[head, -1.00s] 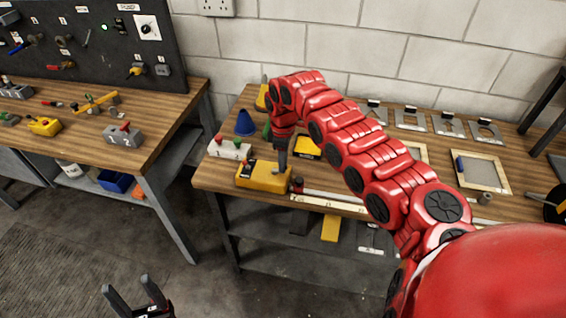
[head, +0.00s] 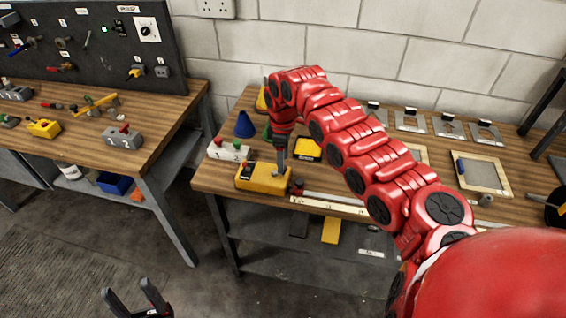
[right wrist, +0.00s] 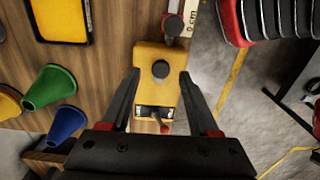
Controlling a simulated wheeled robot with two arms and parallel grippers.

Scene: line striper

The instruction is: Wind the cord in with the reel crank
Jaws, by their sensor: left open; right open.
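A yellow box (head: 263,178) sits at the front left of the right-hand bench. In the right wrist view the box (right wrist: 150,92) has a dark round knob (right wrist: 161,69) on top and a small switch panel with a red-tipped lever (right wrist: 164,128). My right gripper (head: 281,163) is over the box. In the right wrist view its fingers (right wrist: 159,76) are open, one on either side of the box around the knob; contact cannot be told. My left gripper (head: 140,302) is open and empty, low over the floor. I cannot make out a cord or clearly identify a reel crank.
A ruled rail (head: 330,205) with a "0 cm" mark runs right from the box. A white block with buttons (head: 228,151), a blue cone (head: 245,125) and a framed panel (head: 482,174) share the bench. A dark round object (head: 556,207) is cut off at the right edge.

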